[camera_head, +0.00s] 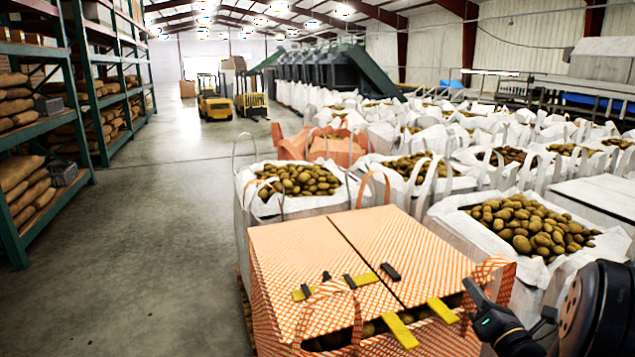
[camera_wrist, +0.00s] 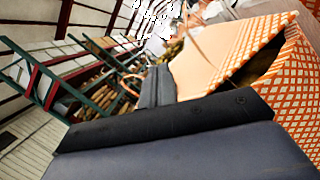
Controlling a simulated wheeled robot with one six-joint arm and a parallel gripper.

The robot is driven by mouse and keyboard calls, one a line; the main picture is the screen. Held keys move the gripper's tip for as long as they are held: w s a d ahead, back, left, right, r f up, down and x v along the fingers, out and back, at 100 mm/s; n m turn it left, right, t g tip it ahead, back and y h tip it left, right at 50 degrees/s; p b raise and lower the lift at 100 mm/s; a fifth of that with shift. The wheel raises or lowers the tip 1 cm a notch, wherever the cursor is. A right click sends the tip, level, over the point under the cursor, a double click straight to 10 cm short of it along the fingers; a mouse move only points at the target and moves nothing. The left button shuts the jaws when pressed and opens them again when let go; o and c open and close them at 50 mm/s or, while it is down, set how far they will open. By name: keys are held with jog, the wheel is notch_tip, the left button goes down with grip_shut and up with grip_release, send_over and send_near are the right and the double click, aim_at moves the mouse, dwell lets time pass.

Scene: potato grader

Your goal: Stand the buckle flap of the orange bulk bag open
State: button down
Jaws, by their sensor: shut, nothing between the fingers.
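The orange bulk bag (camera_head: 283,312) stands in the foreground of the head view, with an orange-and-white check pattern. Two flaps, a left flap (camera_head: 310,258) and a right flap (camera_head: 400,245), lie nearly flat over its top with a narrow seam between them. Yellow straps (camera_head: 400,332) and black buckle pieces (camera_head: 390,271) lie near their front edges. Potatoes show in the gap below those edges. My gripper (camera_head: 474,300) is shut and empty at the bag's front right corner. In the wrist view the grey fingers (camera_wrist: 158,88) are beside the orange bag (camera_wrist: 290,95); contact is unclear.
White bulk bags of potatoes (camera_head: 530,225) stand close on the right and behind (camera_head: 300,180). Orange loop handles (camera_head: 505,285) rise at the bag's corners. Shelving (camera_head: 85,90) lines the left side. The concrete floor (camera_head: 160,210) is clear between; forklifts (camera_head: 215,105) stand far back.

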aim_at(459, 319)
jog(key=f+n+b, duration=0.1)
jog(key=f+b, duration=0.1)
jog(key=b, duration=0.1)
jog(key=a+f+n+y+b, duration=0.1)
jog(key=f+n+b, duration=0.1)
jog(key=b, duration=0.1)
jog(key=a+f+n+b, duration=0.1)
jog(key=f+n+b, duration=0.1)
jog(key=f, duration=0.1)
jog(key=shift+s+f+y+b, duration=0.1)
jog(key=shift+s+y+b, duration=0.3)
